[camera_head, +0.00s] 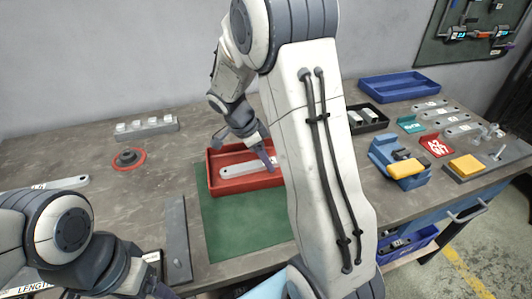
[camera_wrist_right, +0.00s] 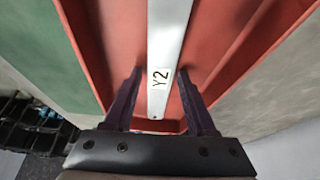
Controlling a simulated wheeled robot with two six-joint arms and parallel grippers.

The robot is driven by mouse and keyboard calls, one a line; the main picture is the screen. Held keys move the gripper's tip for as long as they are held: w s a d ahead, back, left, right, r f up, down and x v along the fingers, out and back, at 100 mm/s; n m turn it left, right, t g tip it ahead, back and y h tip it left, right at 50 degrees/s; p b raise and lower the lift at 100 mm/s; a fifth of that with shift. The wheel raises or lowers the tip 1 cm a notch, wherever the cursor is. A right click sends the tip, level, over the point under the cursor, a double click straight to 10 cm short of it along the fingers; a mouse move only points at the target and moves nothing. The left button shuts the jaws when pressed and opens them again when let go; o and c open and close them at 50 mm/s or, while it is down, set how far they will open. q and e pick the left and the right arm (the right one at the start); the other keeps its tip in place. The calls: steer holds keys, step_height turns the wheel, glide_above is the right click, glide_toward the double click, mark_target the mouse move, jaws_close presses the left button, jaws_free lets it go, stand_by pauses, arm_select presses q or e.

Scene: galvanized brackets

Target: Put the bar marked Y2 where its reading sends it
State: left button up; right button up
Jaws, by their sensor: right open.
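The bar marked Y2 (camera_wrist_right: 163,50) is a flat light-grey strip with its label near one end. It lies in the red tray (camera_wrist_right: 103,25). In the head view a grey bar (camera_head: 248,169) shows in the red tray (camera_head: 232,187), partly hidden by my right arm. My right gripper (camera_wrist_right: 162,95) is open, its dark purple fingers on either side of the bar's labelled end, with gaps on both sides. In the head view the right gripper (camera_head: 266,158) is over the tray. My left gripper (camera_head: 160,288) is low at the left, mostly hidden at the bottom edge.
A green mat (camera_head: 225,228) lies in front of the red tray. A grey pegged block (camera_head: 146,128) and a red disc (camera_head: 129,158) stand left. A blue tray (camera_head: 398,87), a black tray (camera_head: 379,121) and a blue holder (camera_head: 385,150) are right. A dark plate (camera_head: 177,240) lies near my left arm.

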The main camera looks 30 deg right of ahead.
steer(key=v, duration=1.2)
steer(key=s+a+n, duration=0.1)
steer(key=a+n, duration=0.1)
steer(key=a, duration=0.1)
steer(key=s+a+n+y, duration=0.1)
steer(key=s+a+n, duration=0.1)
steer(key=n, duration=0.1)
steer(key=s+a+f+n+t, duration=0.1)
steer(key=a+n, duration=0.1)
steer(key=a, duration=0.1)
steer(key=shift+s+a+n, duration=0.25)
steer(key=shift+a+n, duration=0.05)
steer(key=shift+a, duration=0.05)
steer(key=s+a+f+n+y, duration=0.2)
steer(key=s+a+n, duration=0.4)
steer(key=s+n, duration=0.3)
steer(key=s+a+f+n+y, duration=0.1)
steer(key=s+a+n+y, duration=0.1)
steer(key=s+a+n, duration=0.4)
steer(key=s+n, duration=0.3)
steer(key=n, duration=0.2)
steer(key=shift+s+a+f+n, duration=0.35)
steer(key=shift+s+f+n, duration=0.05)
steer(key=shift+r+p, duration=0.1)
steer(key=shift+p, duration=0.2)
step_height(320, 180, up, 7)
steer(key=p, duration=0.7)
steer(key=shift+r, duration=0.2)
